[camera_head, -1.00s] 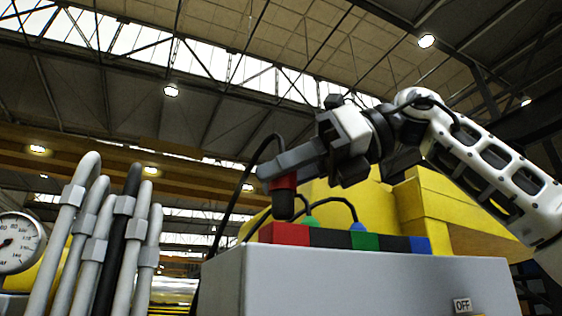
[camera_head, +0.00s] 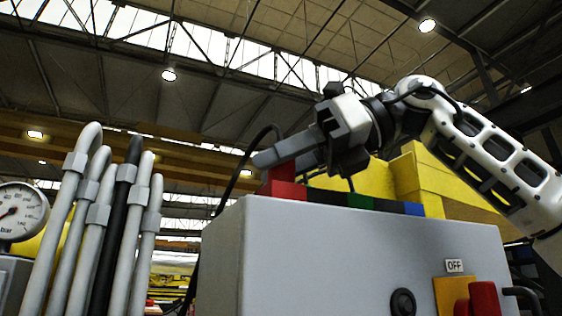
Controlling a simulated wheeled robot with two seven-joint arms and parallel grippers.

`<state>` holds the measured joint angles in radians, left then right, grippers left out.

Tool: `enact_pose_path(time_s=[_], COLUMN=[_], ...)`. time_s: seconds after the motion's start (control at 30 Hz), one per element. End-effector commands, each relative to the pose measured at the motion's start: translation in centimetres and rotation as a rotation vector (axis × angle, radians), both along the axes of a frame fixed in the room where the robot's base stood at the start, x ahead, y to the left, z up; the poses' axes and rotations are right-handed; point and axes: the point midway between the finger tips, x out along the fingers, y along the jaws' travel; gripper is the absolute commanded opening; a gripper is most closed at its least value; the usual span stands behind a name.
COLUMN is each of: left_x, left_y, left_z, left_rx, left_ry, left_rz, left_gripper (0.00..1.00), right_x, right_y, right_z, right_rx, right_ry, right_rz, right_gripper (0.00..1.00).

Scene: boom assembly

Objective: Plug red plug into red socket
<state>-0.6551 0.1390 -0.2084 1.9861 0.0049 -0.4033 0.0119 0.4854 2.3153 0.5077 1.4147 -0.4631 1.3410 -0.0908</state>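The red plug (camera_head: 283,172) is upright, directly above and touching the red socket (camera_head: 286,190) at the left end of the coloured socket strip. Its dark lower tip no longer shows; it appears to be inside the socket, though the exact depth cannot be told. My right gripper (camera_head: 268,160) comes in from the right and is shut on the red plug. A black cable loops from behind the gripper down to the left. My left gripper is not in view.
The strip also has green (camera_head: 360,202) and blue (camera_head: 412,209) sections on a grey cabinet (camera_head: 330,255). The cabinet front has an OFF label (camera_head: 454,265) and a red switch (camera_head: 483,298). Several upright hoses (camera_head: 125,215) and a gauge (camera_head: 20,213) stand left.

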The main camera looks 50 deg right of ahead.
Motion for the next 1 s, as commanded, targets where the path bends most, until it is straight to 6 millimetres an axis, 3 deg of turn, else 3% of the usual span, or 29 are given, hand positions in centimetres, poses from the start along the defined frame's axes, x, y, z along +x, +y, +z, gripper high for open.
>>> enact_pose_path(time_s=[0.57, 0.77, 1.0], left_x=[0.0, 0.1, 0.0], left_y=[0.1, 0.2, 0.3], left_z=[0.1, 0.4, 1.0], left_rx=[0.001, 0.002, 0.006], left_ry=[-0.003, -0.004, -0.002], left_rz=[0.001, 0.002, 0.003], left_gripper=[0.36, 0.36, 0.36], right_x=[-0.3, -2.8, -7.5], right_y=[-0.2, -1.6, -4.4], right_z=[0.2, 1.5, 4.0], right_rx=[0.001, 0.001, 0.002], right_ry=[-0.001, -0.005, -0.006], right_rz=[0.000, -0.001, -0.002], right_gripper=[0.55, 0.55, 0.55])
